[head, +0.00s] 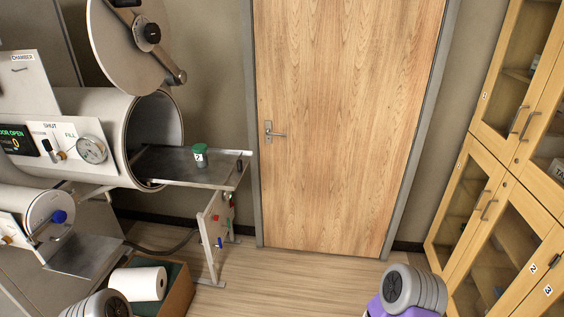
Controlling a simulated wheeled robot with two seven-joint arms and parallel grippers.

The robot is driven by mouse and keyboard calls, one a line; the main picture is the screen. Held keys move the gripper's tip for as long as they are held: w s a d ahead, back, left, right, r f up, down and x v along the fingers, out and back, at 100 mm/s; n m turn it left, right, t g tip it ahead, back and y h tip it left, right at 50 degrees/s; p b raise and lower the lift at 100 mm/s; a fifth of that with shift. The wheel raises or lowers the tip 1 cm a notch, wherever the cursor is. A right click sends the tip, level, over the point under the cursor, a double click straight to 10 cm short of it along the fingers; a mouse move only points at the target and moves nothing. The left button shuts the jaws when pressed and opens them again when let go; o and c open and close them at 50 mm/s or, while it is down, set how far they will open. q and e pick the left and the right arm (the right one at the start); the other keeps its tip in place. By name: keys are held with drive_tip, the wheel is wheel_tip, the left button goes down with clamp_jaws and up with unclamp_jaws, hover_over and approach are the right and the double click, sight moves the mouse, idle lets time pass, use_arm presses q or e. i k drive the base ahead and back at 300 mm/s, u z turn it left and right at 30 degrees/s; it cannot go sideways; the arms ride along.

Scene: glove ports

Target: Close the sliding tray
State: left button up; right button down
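The sliding tray (175,170) is a flat dark metal plate. It sticks out to the right from the open round mouth of the large pale cylindrical chamber (118,125). A small jar with a green lid (200,151) and a white label stands upright on the tray. A bar or handle (240,155) runs at the tray's right end. The chamber's round door (125,50) is swung open above the mouth. Neither of my grippers is in view.
A smaller cylindrical port (35,212) with a blue knob and a lower metal shelf (85,255) is below the chamber. A box (175,290) with a white roll (137,283) stands on the floor. Wooden cabinets (510,190) line the right. Floor before the wooden door (345,120) is clear.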

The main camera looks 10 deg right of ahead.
sight(160, 164)
drive_tip(key=i, duration=0.9)
drive_tip(key=u, duration=0.45)
